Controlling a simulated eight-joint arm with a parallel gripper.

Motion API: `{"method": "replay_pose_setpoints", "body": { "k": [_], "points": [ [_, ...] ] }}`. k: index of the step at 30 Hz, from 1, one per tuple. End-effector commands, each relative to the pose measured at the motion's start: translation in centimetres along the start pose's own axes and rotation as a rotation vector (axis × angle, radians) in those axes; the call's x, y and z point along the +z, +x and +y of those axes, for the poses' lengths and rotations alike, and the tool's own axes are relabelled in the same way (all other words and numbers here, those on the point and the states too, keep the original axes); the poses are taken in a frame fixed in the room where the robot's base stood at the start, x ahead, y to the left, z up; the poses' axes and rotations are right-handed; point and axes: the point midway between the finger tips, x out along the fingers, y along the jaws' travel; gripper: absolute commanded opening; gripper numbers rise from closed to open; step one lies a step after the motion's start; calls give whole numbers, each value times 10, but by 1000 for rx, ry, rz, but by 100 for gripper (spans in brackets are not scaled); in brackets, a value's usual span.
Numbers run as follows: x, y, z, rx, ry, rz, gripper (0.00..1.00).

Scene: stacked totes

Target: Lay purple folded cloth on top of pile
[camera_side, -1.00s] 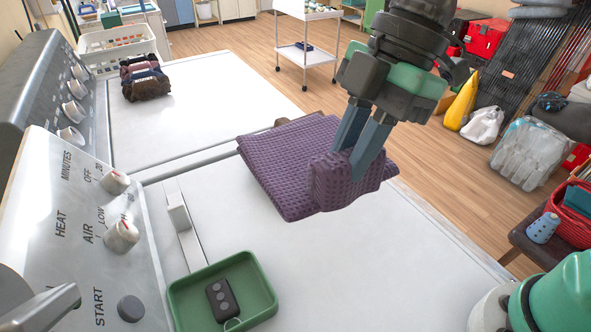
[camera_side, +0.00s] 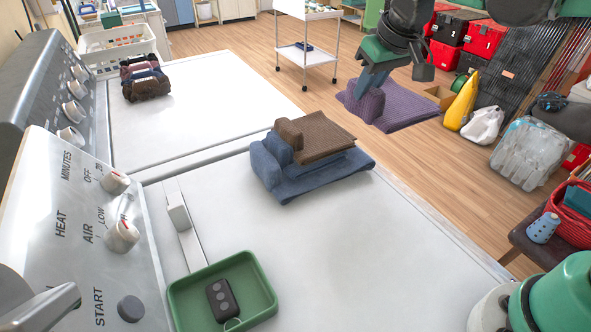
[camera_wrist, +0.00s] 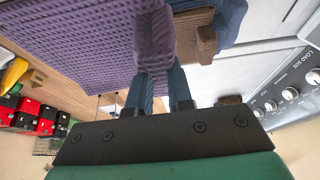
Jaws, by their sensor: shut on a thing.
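My gripper (camera_side: 372,84) is shut on the folded edge of the purple cloth (camera_side: 408,108). It holds the waffle-textured cloth in the air, and in the side view the cloth shows against the wooden floor, beyond the pile. The pile lies on the near white machine top: a brown cloth (camera_side: 325,137) on top of a blue cloth (camera_side: 318,175). In the wrist view, my gripper (camera_wrist: 155,85) pinches the purple cloth (camera_wrist: 85,40), which spreads to the upper left. The brown cloth (camera_wrist: 206,42) and blue cloth (camera_wrist: 230,20) show at upper right, clear of it.
A green tray (camera_side: 262,300) with a dark key fob (camera_side: 220,298) sits at the front of the machine top. Control panels with knobs stand along the left. Several rolled cloths (camera_side: 146,80) and a white basket (camera_side: 118,48) are farther back. The machine top around the pile is clear.

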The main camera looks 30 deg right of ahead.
Motion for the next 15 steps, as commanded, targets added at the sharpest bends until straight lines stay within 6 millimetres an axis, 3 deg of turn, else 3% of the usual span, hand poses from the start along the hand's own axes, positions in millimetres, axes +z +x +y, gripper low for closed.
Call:
{"method": "replay_pose_setpoints", "body": {
  "k": [9, 15],
  "points": [
    [-72, 24, -38, -1, -4, 1, 0],
    [-94, 38, -55, 1, -3, 2, 0]
  ]
}}
